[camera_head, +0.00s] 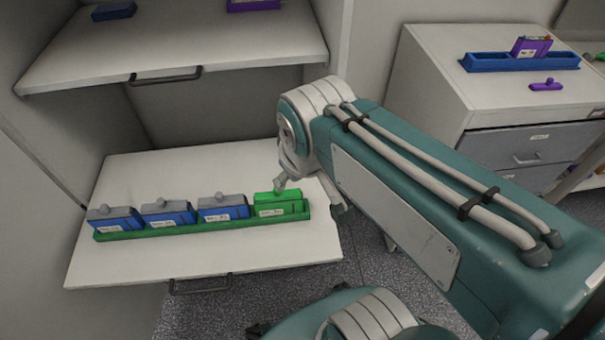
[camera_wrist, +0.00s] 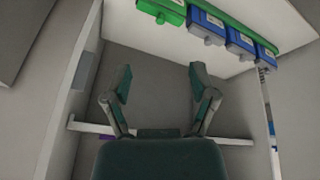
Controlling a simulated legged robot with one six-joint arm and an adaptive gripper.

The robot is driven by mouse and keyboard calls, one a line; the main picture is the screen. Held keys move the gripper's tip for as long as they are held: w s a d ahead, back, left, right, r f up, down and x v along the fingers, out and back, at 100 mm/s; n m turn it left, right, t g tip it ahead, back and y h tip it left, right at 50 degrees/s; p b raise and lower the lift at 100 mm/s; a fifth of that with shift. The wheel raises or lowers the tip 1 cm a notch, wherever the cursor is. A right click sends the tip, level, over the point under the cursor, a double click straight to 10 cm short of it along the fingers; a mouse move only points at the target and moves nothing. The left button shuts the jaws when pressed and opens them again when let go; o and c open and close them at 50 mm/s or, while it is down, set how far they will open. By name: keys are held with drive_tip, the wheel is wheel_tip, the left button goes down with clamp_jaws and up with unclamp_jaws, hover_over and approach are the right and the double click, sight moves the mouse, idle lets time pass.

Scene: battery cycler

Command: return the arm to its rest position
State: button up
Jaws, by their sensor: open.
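My gripper (camera_wrist: 160,82) is open, with nothing between its two fingers in the wrist view. In the head view part of my gripper (camera_head: 282,180) shows beside the green battery (camera_head: 278,204), at the right end of a green tray (camera_head: 165,231). I cannot tell from this view whether they touch. In the wrist view the green battery (camera_wrist: 160,12) lies at the top edge, apart from the fingers. My arm (camera_head: 410,190) reaches from the lower right to the shelf, and hides part of my gripper.
Several blue batteries with grey tops, one of them here (camera_head: 222,208), stand in the green tray on the pulled-out lower shelf (camera_head: 200,264). An upper shelf (camera_head: 200,50) is above. At right, a cabinet (camera_head: 440,70) bears a blue tray (camera_head: 490,64) and a purple piece (camera_head: 545,85).

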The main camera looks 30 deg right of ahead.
drive_tip(key=shift+s+d+r+m+t, duration=0.1)
drive_tip(key=shift+s+r+m+t, duration=0.15)
drive_tip(key=shift+s+m, duration=0.35)
drive_tip(key=shift+s+r+m+t, duration=0.15)
drive_tip(key=shift+s+m+t, duration=0.2)
drive_tip(key=shift+s+m, duration=0.25)
idle(0.6)
